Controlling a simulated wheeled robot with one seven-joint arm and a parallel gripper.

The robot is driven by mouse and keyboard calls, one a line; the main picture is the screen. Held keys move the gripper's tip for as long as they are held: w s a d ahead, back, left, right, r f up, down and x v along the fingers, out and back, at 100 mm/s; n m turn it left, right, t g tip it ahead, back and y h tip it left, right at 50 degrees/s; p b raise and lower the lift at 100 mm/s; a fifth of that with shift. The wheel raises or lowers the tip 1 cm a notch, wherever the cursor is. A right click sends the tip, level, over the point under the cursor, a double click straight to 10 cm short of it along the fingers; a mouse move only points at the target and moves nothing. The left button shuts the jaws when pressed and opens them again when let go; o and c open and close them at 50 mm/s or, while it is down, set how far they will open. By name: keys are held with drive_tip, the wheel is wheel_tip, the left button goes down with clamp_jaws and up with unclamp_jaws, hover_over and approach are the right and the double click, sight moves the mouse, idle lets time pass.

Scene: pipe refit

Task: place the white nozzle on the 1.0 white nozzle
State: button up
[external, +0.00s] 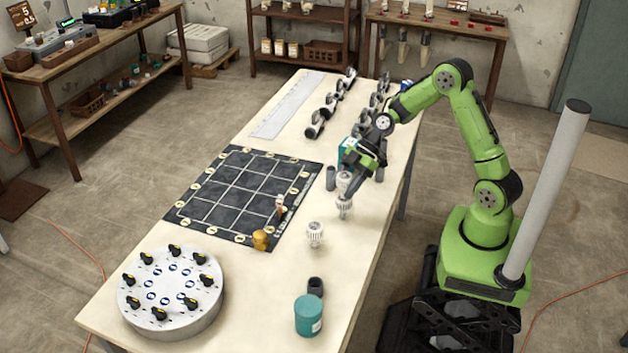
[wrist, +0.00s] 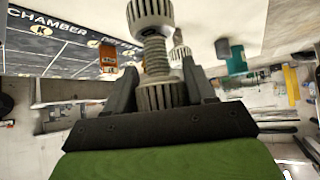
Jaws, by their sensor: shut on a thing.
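My gripper (external: 352,172) is shut on a white nozzle (external: 344,204) above the table, right of the black mat. In the wrist view, my gripper (wrist: 162,92) has a finger on each side of the nozzle's ribbed end. The held nozzle's threaded neck and ribbed head (wrist: 150,14) stick out beyond the fingers. Another white nozzle (external: 315,234) stands on the table, nearer the camera and slightly left of the held one. It also shows in the wrist view (wrist: 180,51), partly hidden. I cannot read a 1.0 mark on either.
The black gridded mat (external: 238,190) lies to the left, with a gold piece (external: 261,239) and a small orange-brown bottle (external: 280,206) at its edge. A teal canister (external: 309,316) and a dark cup (external: 315,286) stand nearer the camera. A round white fixture (external: 172,320) stands at the near left.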

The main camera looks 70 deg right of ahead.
drive_tip(key=shift+f, duration=0.2)
drive_tip(key=o, duration=1)
drive_tip(key=shift+r, duration=0.15)
drive_tip(key=p+v, duration=0.3)
drive_tip(key=v, duration=0.9)
drive_tip(key=s+a+r+m+h, duration=0.5)
drive_tip(key=s+a+r, duration=0.1)
drive_tip(key=s, duration=0.3)
drive_tip(key=s+m+h, duration=0.1)
drive_tip(key=s+m, duration=0.1)
drive_tip(key=s, duration=0.2)
drive_tip(key=s+d+r+m+h, duration=0.1)
drive_tip(key=s+m, duration=0.1)
drive_tip(key=s, duration=0.2)
drive_tip(key=s+r+m+t, duration=0.1)
drive_tip(key=s+m, duration=0.2)
drive_tip(key=s, duration=0.1)
drive_tip(key=shift+s+d+r+h, duration=0.1)
drive_tip(key=shift+s+d+h, duration=0.15)
drive_tip(key=shift+d+h, duration=0.15)
